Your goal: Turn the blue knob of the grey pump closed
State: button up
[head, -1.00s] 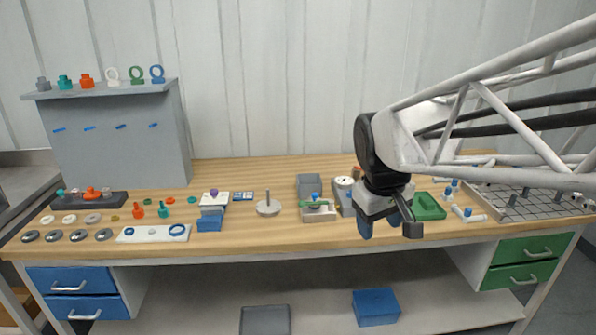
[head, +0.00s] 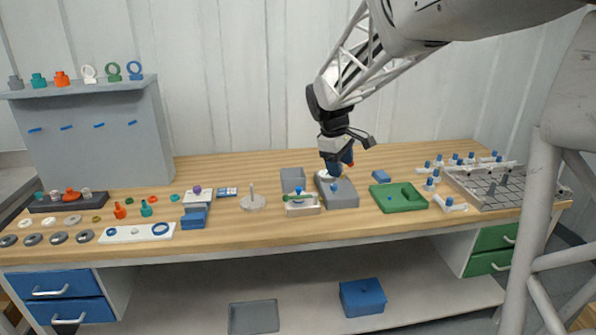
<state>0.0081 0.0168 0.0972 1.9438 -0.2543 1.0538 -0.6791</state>
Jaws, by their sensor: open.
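The grey pump (head: 343,198) is a grey block standing on the bench, right of centre in the head view. A white round part (head: 324,175) shows on its back left. A small blue knob (head: 334,187) is on its top; how far it is turned is too small to tell. My gripper (head: 339,169) is open, with blue fingers pointing down just above the back of the pump. The fingers partly cover the pump's rear, and I cannot tell whether they touch it.
A small tray with a green part and blue knob (head: 303,208) stands left of the pump, before a grey bin (head: 293,178). A green tray (head: 409,205) lies right. Several white fittings with blue caps and a gridded rack (head: 500,190) stand farther right.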

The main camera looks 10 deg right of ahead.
jog(key=w+d+f+n, duration=0.1)
jog(key=w+f+n, duration=0.15)
jog(key=w, duration=0.45)
jog(key=w+d+f+n, duration=0.1)
jog(key=w+f, duration=0.2)
jog(key=w, duration=0.4)
jog(key=n+g+h, duration=0.1)
jog(key=n+h, duration=0.1)
jog(key=n, duration=0.1)
send_near(334, 185)
jog(key=shift+x, duration=0.75)
jog(key=shift+w+d+f, duration=0.1)
jog(key=shift+x, duration=3.8)
jog(key=c, duration=0.9)
